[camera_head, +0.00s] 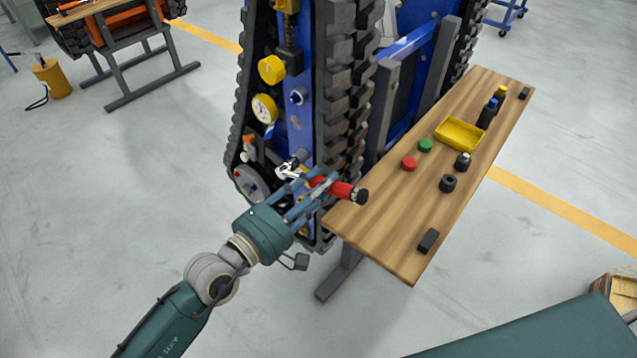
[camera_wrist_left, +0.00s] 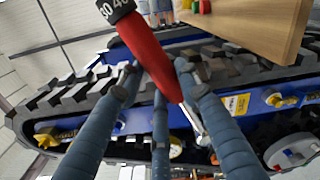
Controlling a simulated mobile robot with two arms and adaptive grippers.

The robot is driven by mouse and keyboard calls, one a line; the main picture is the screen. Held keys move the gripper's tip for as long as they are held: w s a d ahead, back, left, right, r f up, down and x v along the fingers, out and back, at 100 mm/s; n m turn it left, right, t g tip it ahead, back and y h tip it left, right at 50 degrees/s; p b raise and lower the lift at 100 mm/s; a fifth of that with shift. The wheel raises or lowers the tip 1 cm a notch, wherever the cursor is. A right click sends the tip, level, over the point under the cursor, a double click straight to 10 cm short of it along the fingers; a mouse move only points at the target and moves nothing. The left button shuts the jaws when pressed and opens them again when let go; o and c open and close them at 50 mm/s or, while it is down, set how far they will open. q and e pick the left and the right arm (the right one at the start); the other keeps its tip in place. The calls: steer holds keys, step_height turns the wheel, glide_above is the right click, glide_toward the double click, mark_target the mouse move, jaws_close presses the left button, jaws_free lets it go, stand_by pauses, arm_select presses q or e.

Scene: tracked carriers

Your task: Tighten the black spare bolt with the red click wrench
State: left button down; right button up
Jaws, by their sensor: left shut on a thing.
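My left gripper (camera_head: 312,190) is shut on the red click wrench (camera_head: 343,190). Its silver head (camera_head: 290,170) points left toward the lower end of the blue tracked carrier (camera_head: 299,125), and its black end points right by the table corner. In the left wrist view the red handle (camera_wrist_left: 143,48) lies between the fingers of the gripper (camera_wrist_left: 160,85), with a black numbered collar at its top. I cannot tell whether the head touches a bolt. I cannot pick out the black spare bolt with certainty. My right gripper is not in view.
A wooden table (camera_head: 395,220) beside the carrier holds a yellow tray (camera_head: 460,133), a red cap (camera_head: 409,163), a green cap (camera_head: 425,146), black sockets (camera_head: 448,183) and a black block (camera_head: 428,240). The carrier has gauges (camera_head: 264,108) on its side. Floor left of it is open.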

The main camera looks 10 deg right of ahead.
arm_select(q)
steer(key=shift+s+d+f+m+b, duration=0.1)
steer(key=shift+s+f+m+b, duration=0.05)
steer(key=shift+f+m+b, duration=0.3)
steer(key=shift+s+d+f+m+b, duration=0.15)
steer(key=shift+f+m+b, duration=0.25)
steer(key=shift+f+m, duration=0.2)
steer(key=shift+r+n, duration=0.25)
steer(key=shift+r, duration=0.05)
stand_by(0.3)
